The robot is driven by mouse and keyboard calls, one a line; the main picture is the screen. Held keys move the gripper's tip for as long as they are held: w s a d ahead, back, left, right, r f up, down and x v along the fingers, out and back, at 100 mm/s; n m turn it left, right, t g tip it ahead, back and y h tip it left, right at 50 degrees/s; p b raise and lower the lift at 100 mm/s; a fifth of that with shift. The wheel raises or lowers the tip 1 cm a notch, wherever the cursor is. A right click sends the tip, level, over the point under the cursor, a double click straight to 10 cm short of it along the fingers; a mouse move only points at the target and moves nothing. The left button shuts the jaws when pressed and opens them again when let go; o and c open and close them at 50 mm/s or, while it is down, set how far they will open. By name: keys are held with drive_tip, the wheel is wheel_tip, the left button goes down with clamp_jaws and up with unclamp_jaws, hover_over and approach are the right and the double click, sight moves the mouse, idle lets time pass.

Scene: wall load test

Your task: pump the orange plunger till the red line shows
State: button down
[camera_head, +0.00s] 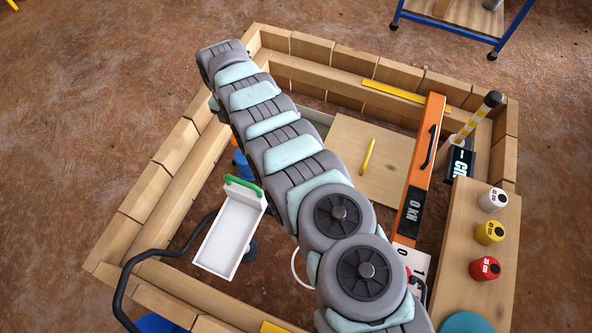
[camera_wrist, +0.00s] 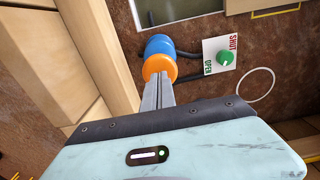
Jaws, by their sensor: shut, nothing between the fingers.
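The orange plunger (camera_wrist: 160,68) caps a blue cylinder (camera_wrist: 160,46) in the wrist view. My gripper (camera_wrist: 160,78) has its fingers together, with their tips in front of the orange cap; I cannot tell whether they touch it. I see no red line in either view.
A green knob (camera_wrist: 226,57) sits on a white plate marked SHUT and OPEN, right of the plunger. A timber wall (camera_head: 170,150) rings the pit. A white tray (camera_head: 230,235) with a green handle and an orange beam (camera_head: 420,180) marked 0 kN stand inside.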

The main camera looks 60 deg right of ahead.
drive_tip(key=shift+f, duration=0.1)
drive_tip(key=shift+f+b, duration=2.1)
drive_tip(key=shift+f, duration=0.45)
drive_tip(key=shift+f+b, duration=0.75)
drive_tip(key=shift+f, duration=0.1)
drive_tip(key=shift+r+p, duration=3.45)
drive_tip(key=shift+r, duration=0.1)
drive_tip(key=shift+f, duration=0.1)
drive_tip(key=shift+f+b, duration=2.3)
drive_tip(key=shift+f, duration=0.25)
